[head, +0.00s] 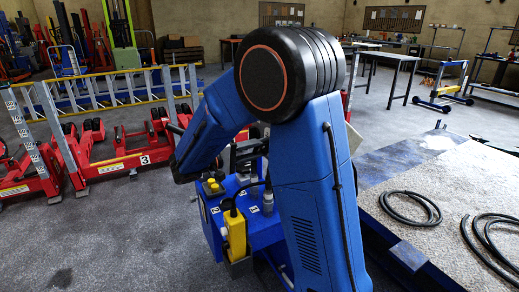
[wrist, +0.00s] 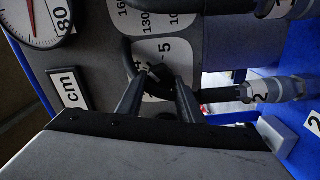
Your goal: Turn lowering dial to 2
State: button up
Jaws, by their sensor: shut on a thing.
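The lowering dial (wrist: 160,82) appears in the wrist view as a dark knob or lever over a white scale plate (wrist: 152,52). The digits 4 and 5 show on the plate; the rest is covered. My gripper (wrist: 160,76) has its two dark fingers on either side of the dial's dark handle, shut on it. The dial's exact setting cannot be read, as the fingers and handle cover part of the scale. In the head view the blue jack unit (head: 267,232) stands beyond my blue arm, which hides much of it and the dial.
In the head view, red jacks (head: 110,155) stand left and a bench with black hoses (head: 440,205) stands right.

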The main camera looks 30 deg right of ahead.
jog(key=n, duration=0.6)
jog(key=shift+f, duration=0.1)
jog(key=n, duration=0.6)
jog(key=shift+f, duration=0.1)
jog(key=n, duration=0.6)
jog(key=shift+s, duration=0.1)
jog(key=n, duration=0.5)
jog(key=shift+s+f+n, duration=0.1)
jog(key=shift+n, duration=0.2)
jog(key=o, duration=1.1)
jog(key=shift+c, duration=0.2)
jog(key=shift+a, duration=0.15)
jog(key=a, duration=1.7)
